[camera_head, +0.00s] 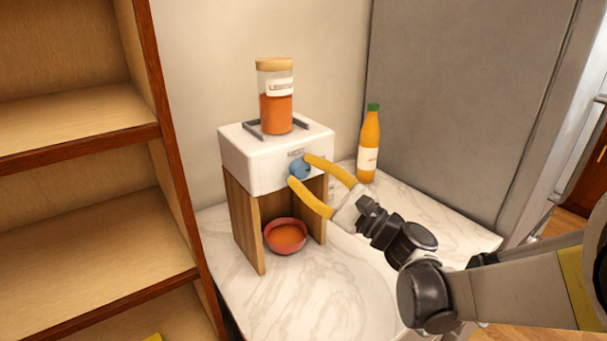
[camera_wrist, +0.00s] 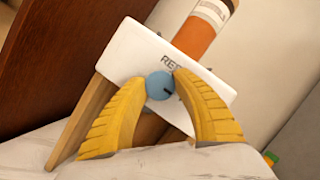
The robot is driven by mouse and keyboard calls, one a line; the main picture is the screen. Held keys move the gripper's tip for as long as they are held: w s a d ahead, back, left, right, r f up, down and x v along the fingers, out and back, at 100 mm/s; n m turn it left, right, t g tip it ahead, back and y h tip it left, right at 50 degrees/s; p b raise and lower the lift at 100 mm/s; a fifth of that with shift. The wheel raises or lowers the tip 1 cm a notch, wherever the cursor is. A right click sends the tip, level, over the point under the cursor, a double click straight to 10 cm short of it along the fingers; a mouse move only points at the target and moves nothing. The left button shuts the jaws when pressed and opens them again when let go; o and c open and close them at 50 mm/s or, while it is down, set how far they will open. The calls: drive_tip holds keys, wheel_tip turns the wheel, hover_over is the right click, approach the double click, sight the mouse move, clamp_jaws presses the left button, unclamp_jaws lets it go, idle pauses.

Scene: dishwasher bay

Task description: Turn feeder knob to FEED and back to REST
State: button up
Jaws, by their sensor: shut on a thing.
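The feeder (camera_head: 262,167) is a white box on wooden side panels, standing on the marble counter. Its blue round knob (camera_head: 300,169) is on the front face, below a small dark label. In the wrist view the knob (camera_wrist: 160,86) has a dark mark on its right side, and the label above is partly readable, starting with "RE". My gripper (camera_head: 299,168) has its two yellow fingers on either side of the knob, shut on it. A jar (camera_head: 276,104) with orange contents and a wooden lid stands on top of the feeder.
A pink bowl (camera_head: 286,236) with orange contents sits under the feeder. An orange bottle (camera_head: 369,146) with a green cap stands behind my gripper at the right. A wooden shelf (camera_head: 78,140) is close on the left, and a grey panel (camera_head: 462,95) rises on the right.

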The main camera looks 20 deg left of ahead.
idle(0.4)
drive_tip(key=o, duration=1.2)
drive_tip(key=v, duration=1.2)
